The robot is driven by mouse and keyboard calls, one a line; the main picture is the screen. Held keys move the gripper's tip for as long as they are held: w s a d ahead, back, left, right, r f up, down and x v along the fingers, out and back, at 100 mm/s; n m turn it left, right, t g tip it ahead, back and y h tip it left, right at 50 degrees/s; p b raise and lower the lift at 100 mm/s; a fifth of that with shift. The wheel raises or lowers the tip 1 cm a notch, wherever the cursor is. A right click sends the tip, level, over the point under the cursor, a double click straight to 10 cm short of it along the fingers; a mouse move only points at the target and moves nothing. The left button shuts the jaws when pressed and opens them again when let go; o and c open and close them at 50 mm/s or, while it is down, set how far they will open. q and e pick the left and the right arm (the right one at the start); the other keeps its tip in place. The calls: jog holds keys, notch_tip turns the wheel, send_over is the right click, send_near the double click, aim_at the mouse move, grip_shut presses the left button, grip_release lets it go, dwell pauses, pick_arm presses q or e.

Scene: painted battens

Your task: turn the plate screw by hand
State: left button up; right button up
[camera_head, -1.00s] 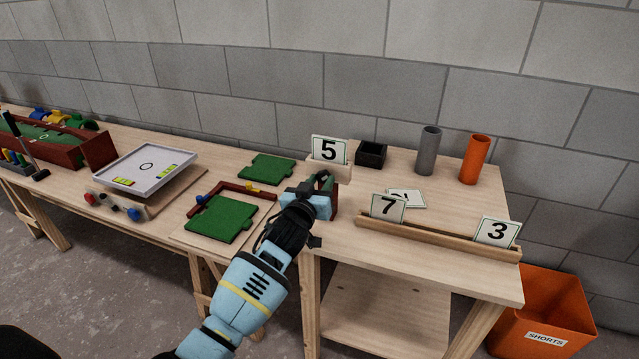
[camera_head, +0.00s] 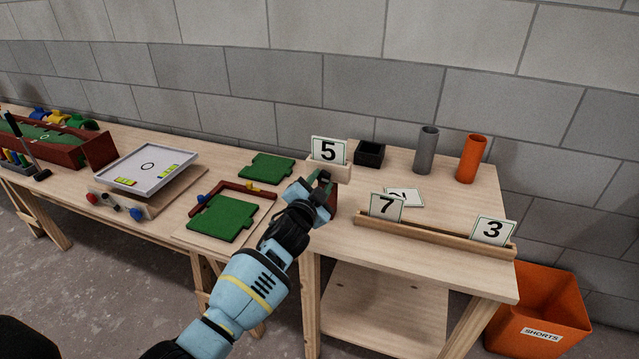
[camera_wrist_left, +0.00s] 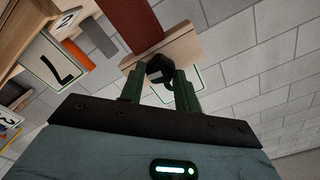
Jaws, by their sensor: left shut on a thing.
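A black plate screw knob (camera_wrist_left: 159,67) sits between the green fingers of my left gripper (camera_wrist_left: 160,82) in the left wrist view. The gripper is shut on it. Beside the knob are a wooden block (camera_wrist_left: 180,54) and a dark red post (camera_wrist_left: 133,22). In the head view my left gripper (camera_head: 322,180) is at the table's left edge, just below the wooden block (camera_head: 340,170) that bears the "5" card (camera_head: 329,150). The gripper hides the screw there, and most of the red post (camera_head: 333,198). My right gripper is not in view.
A wooden rail (camera_head: 430,236) holds cards "7" (camera_head: 386,207) and "3" (camera_head: 492,231). A black box (camera_head: 369,153), grey tube (camera_head: 427,150) and orange tube (camera_head: 471,159) stand behind. Green plates (camera_head: 222,219) lie left. An orange bin (camera_head: 540,310) stands right.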

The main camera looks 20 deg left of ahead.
pick_arm(q)
jog(key=m, duration=0.4)
jog(key=shift+m, duration=0.3)
jog(key=m, duration=0.3)
jog(key=shift+m+p, duration=0.3)
jog(key=m, duration=0.4)
jog(key=shift+f+m+p, duration=0.1)
jog(key=shift+m+p, duration=0.3)
jog(key=shift+m, duration=1.3)
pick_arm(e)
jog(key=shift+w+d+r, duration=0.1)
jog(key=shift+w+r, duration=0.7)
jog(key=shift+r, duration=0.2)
pick_arm(q)
jog(key=o, duration=1)
jog(key=shift+c, duration=0.2)
jog(key=shift+s, duration=0.1)
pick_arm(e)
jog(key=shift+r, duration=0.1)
